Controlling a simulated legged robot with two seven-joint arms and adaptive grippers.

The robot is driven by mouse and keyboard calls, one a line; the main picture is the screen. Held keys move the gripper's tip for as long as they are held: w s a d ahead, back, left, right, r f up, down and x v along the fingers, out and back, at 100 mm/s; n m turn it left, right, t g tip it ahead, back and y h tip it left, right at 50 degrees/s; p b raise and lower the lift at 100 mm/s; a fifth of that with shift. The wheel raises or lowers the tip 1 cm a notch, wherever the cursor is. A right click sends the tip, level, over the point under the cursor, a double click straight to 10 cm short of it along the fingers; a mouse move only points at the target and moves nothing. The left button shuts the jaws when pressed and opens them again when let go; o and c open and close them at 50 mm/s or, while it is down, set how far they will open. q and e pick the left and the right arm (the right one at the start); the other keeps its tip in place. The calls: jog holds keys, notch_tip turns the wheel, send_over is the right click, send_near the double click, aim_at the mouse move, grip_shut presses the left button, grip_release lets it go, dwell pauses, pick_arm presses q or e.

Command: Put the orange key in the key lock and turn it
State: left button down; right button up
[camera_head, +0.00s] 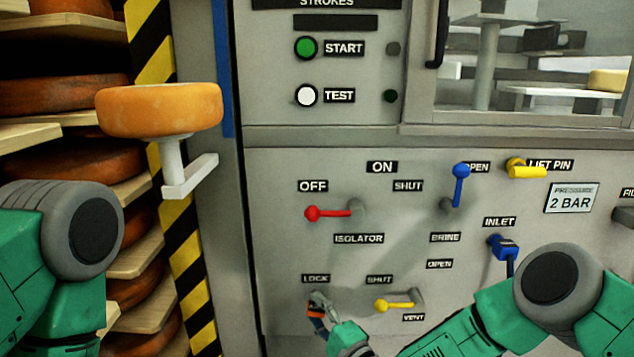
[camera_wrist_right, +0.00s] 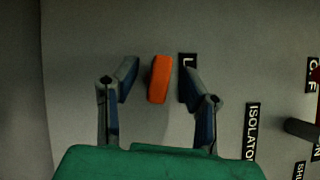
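The orange key (camera_wrist_right: 160,79) shows in the right wrist view as an upright orange block at the panel, beside the partly hidden LOCK label (camera_wrist_right: 187,66). In the head view a bit of the orange key (camera_head: 317,311) shows just below the LOCK label (camera_head: 315,279). My right gripper (camera_wrist_right: 158,84) is open, with one finger on each side of the key and a visible gap to both. In the head view the right gripper (camera_head: 319,304) covers the lock, so the lock itself is hidden. My left gripper is out of view; only the left arm shows.
The red isolator lever (camera_head: 328,213), yellow vent lever (camera_head: 394,305), blue brine lever (camera_head: 460,184) and blue inlet handle (camera_head: 504,247) stick out near my right arm. A cheese wheel (camera_head: 160,110) on a stand and shelves of wheels are at left.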

jog(key=shift+s+a, duration=0.1)
jog(key=shift+s+f, duration=0.1)
jog(key=shift+s, duration=0.15)
jog(key=v, duration=1.1)
jog(key=shift+d, duration=0.35)
jog(key=shift+c, duration=0.3)
jog(key=shift+c, duration=0.2)
